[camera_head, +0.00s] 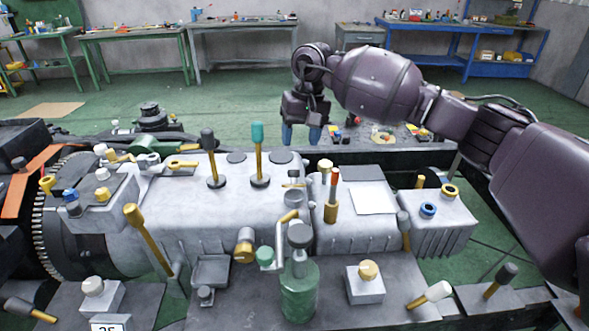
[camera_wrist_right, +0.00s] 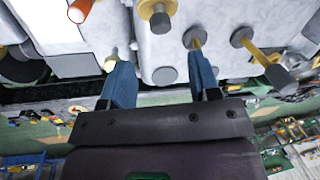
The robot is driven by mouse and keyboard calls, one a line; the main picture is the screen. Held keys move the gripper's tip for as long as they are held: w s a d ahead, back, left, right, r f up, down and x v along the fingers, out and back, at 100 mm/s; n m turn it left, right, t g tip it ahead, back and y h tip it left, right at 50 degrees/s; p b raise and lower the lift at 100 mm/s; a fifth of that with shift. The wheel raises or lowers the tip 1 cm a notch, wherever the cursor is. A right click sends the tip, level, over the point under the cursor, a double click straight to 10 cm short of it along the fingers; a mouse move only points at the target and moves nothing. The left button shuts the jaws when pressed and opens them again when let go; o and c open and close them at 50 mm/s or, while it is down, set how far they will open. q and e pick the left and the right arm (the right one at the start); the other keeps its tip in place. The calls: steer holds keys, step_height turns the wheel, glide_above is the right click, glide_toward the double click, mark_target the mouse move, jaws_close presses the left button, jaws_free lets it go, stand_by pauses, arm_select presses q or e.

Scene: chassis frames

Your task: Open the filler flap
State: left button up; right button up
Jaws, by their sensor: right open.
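My right gripper (camera_head: 301,136) is open and empty, above the back edge of the pale grey engine housing (camera_head: 240,195). Its two blue fingers also show in the right wrist view (camera_wrist_right: 160,78), apart, with a flat grey disc on the housing seen between them. A small grey round fitting (camera_head: 293,184) sits on the housing below and nearer than the fingers. I cannot tell for sure which part is the filler flap, or whether it is open or shut. My left gripper is not in view.
Upright levers, one teal-topped (camera_head: 257,135) and one dark-topped (camera_head: 208,140), stand left of the gripper. A red-tipped handle (camera_head: 333,180) stands to its right.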

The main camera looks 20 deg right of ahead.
mark_target(294, 178)
steer(key=f, duration=0.3)
steer(key=a+f, duration=0.1)
steer(key=f, duration=0.5)
steer(key=shift+a, duration=0.15)
steer(key=shift+c, duration=0.3)
jaws_close()
